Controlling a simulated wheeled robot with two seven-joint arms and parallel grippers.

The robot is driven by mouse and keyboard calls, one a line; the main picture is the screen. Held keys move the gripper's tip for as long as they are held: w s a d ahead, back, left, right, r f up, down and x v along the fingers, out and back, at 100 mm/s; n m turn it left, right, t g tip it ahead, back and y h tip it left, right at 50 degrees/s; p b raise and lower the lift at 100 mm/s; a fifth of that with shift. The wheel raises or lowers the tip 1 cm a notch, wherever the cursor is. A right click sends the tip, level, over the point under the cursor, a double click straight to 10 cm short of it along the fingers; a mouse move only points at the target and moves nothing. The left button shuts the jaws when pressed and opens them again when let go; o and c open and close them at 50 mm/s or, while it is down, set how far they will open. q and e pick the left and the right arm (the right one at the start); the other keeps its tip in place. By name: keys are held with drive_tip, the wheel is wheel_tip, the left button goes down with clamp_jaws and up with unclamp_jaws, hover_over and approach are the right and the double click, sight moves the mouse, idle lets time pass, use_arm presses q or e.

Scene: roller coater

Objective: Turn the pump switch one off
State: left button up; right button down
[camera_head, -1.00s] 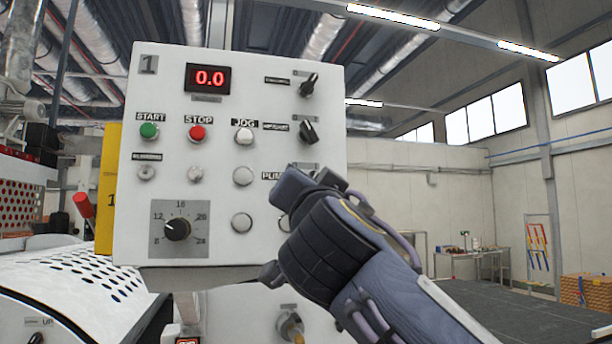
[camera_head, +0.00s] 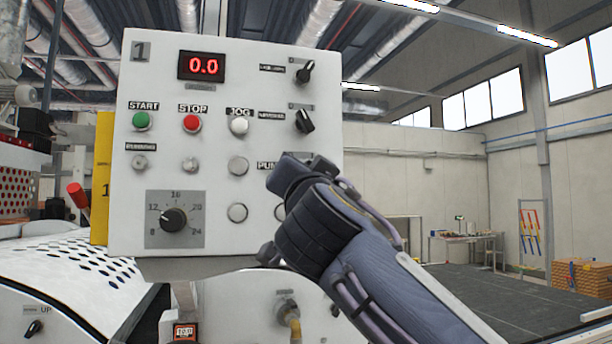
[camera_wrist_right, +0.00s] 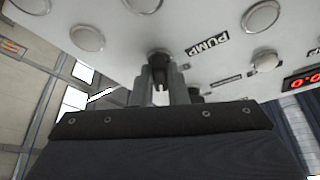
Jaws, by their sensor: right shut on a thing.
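The white control panel 1 (camera_head: 165,95) fills the left and middle of the head view. Its PUMP label (camera_head: 267,166) is partly covered by my right gripper (camera_head: 290,172), which hides the switch beside it. In the right wrist view the PUMP label (camera_wrist_right: 207,45) stands beside the dark pump switch knob (camera_wrist_right: 159,57). My right gripper (camera_wrist_right: 166,86) has its two fingers shut around this knob, close to the panel face. The exact angle of the knob is hard to make out. My left gripper is not in view.
Two black selector knobs (camera_head: 305,72) (camera_head: 304,121) sit above the gripper. Green start (camera_head: 142,121), red stop (camera_head: 191,123) and white jog (camera_head: 239,125) buttons are to the left, with a speed dial (camera_head: 174,219) below.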

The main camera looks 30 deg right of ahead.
drive_tip(key=n+y+p, duration=0.1)
drive_tip(key=n+y, duration=0.1)
drive_tip(key=n, duration=0.3)
drive_tip(key=n+t+y+p, duration=0.1)
drive_tip(key=n+y, duration=0.2)
drive_tip(key=n, duration=0.3)
drive_tip(key=n+t+y+p, duration=0.1)
drive_tip(key=n+y+p, duration=0.1)
drive_tip(key=n, duration=0.4)
drive_tip(key=shift+d+y, duration=0.35)
drive_tip(key=shift+y, duration=0.35)
drive_tip(key=shift+n, duration=0.3)
drive_tip(key=c, duration=1.4)
unclamp_jaws()
drive_tip(key=shift+c, duration=0.2)
drive_tip(key=shift+s, duration=0.1)
